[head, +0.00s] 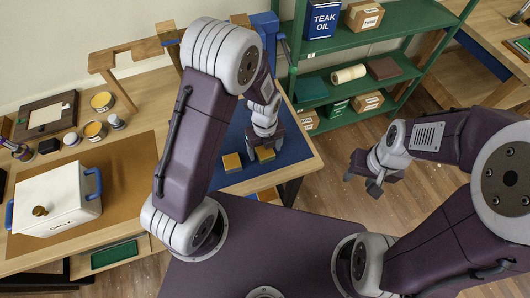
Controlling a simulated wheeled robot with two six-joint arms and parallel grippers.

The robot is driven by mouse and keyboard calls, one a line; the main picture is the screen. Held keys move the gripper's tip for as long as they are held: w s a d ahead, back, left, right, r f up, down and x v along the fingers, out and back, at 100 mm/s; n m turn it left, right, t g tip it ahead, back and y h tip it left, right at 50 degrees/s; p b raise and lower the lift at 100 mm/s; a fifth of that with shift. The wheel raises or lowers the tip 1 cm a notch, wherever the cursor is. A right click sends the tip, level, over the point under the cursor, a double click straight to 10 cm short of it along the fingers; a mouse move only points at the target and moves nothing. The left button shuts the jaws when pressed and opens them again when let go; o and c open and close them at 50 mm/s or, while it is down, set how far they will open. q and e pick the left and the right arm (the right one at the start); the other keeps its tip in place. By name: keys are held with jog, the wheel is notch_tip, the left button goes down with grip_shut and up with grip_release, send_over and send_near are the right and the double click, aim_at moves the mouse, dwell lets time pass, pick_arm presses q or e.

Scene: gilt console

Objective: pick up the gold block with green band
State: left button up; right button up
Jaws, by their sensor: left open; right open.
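Several small gold blocks lie on the blue mat (294,147) on the wooden table. One gold block (265,154) sits directly below or between the fingers of my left gripper (264,148), which is open and pointing down. Another gold block (232,162) with a darker band is just left of that gripper. The bands are too small to tell which is green. My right gripper (371,180) is open and empty, out over the floor to the right of the table.
A white lidded box (57,203) with blue handles stands on the brown mat (128,170) at left, near several jars and a framed board. A wooden stand (135,48) and blue clamp (266,28) are behind. A green shelf (385,32) with boxes stands at the back right.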

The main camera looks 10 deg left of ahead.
pick_arm(q)
jog(key=shift+w+f, duration=0.1)
jog(key=shift+f, duration=0.6)
jog(key=c, duration=1.5)
jog(key=shift+o, duration=0.2)
jog(key=shift+r, duration=0.15)
jog(key=shift+r, duration=0.3)
notch_tip(320, 180, up, 3)
jog(key=shift+w+f, duration=0.1)
jog(key=s+d+r, duration=0.4)
jog(key=s+r, duration=0.3)
jog(key=s, duration=0.4)
jog(key=shift+d+r, duration=0.15)
jog(key=shift+r, duration=0.05)
